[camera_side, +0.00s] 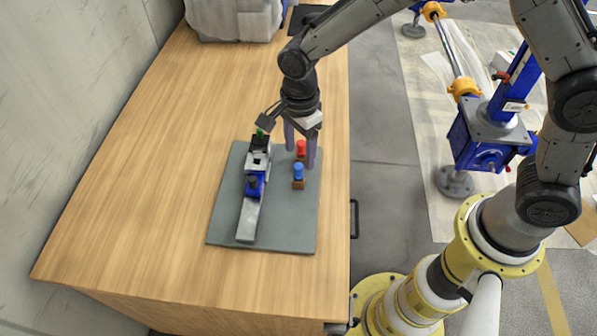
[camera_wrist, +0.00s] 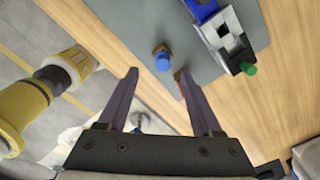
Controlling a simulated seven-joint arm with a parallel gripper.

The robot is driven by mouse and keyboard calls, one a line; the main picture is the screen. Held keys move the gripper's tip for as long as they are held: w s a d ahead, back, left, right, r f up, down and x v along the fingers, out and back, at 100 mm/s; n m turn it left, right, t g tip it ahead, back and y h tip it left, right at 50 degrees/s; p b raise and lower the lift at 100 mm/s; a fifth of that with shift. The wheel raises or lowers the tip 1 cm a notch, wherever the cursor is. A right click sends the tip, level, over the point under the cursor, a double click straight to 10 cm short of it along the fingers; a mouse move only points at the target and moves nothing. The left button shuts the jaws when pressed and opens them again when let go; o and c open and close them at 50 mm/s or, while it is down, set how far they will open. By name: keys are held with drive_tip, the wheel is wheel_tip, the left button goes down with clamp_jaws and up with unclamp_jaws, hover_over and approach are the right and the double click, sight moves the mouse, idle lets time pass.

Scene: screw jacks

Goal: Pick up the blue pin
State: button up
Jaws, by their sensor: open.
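The blue pin (camera_side: 298,171) stands upright in a small brown block on the grey mat (camera_side: 228,206). In the wrist view the blue pin (camera_wrist: 162,62) lies ahead of my fingertips, about between them sideways. A red pin (camera_side: 301,147) stands just behind it in the side view. In the wrist view the red pin (camera_wrist: 179,76) is partly hidden by a finger. My gripper (camera_side: 300,157) is open and empty, with its fingers pointing down near the red pin. The blue pin is apart from both fingers.
A grey and blue fixture (camera_side: 256,188) with a green knob (camera_wrist: 249,69) stands on the mat left of the pins. A grey case (camera_side: 235,18) sits at the table's far end. The wooden table (camera_side: 150,200) is clear on the left. Blue jacks (camera_side: 487,135) stand on the floor at right.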

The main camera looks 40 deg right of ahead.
sight(298, 166)
drive_tip(key=shift+w+f, duration=0.2)
drive_tip(key=shift+f, duration=3.05)
clamp_jaws()
